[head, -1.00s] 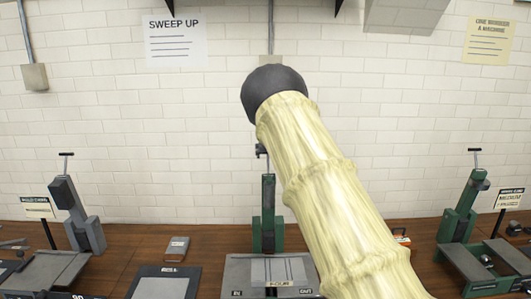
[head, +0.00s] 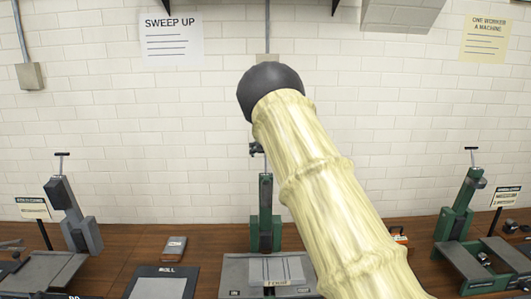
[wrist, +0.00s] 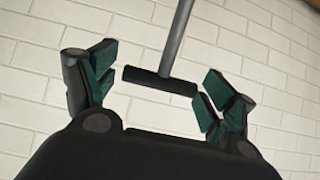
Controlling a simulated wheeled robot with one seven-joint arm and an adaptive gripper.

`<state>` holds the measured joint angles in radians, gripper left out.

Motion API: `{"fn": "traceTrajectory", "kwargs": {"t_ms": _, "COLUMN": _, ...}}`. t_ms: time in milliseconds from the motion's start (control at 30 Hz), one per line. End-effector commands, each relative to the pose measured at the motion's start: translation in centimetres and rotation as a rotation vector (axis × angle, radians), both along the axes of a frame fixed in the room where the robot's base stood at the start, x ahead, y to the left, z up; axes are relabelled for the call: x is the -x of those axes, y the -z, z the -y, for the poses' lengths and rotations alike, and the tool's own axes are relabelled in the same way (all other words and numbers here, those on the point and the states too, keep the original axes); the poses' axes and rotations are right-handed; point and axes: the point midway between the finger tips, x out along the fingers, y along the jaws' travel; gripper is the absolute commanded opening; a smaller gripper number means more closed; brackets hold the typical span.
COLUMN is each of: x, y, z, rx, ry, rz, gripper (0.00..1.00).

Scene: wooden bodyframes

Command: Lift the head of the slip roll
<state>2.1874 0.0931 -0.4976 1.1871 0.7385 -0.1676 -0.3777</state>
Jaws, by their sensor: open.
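In the head view, a green upright machine (head: 265,215) stands at the middle of the bench, on a grey base plate (head: 236,275). My pale arm hides its right side, and its top is partly covered. In the wrist view, my gripper (wrist: 160,73) is open, with green-padded fingers on both sides of a dark T-handle (wrist: 160,82). The crossbar lies between the fingers, with small gaps at both ends. Its thin rod rises from the crossbar to the top of the picture. I cannot tell for sure which machine this handle belongs to. The head view does not show my gripper.
A grey machine (head: 76,215) stands left and another green machine (head: 458,205) right, each with a T-handle. A mat marked ROLL (head: 182,270) and a small grey box (head: 174,247) lie left of the middle machine. A white brick wall (head: 150,130) stands behind.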

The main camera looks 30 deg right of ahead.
Motion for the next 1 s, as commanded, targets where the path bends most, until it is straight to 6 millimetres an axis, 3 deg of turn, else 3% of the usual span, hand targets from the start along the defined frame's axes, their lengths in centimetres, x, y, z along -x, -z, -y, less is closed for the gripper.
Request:
{"fn": "traceTrajectory", "kwargs": {"t_ms": 700, "x": 6.4, "y": -5.5, "z": -3.3, "rx": -0.001, "ry": 0.000, "rz": 0.001, "gripper": 0.84}}
{"fn": "traceTrajectory", "kwargs": {"t_ms": 1000, "x": 7.9, "y": -6.8, "z": -4.2, "rx": -0.001, "ry": 0.001, "rz": 0.000, "gripper": 0.84}}
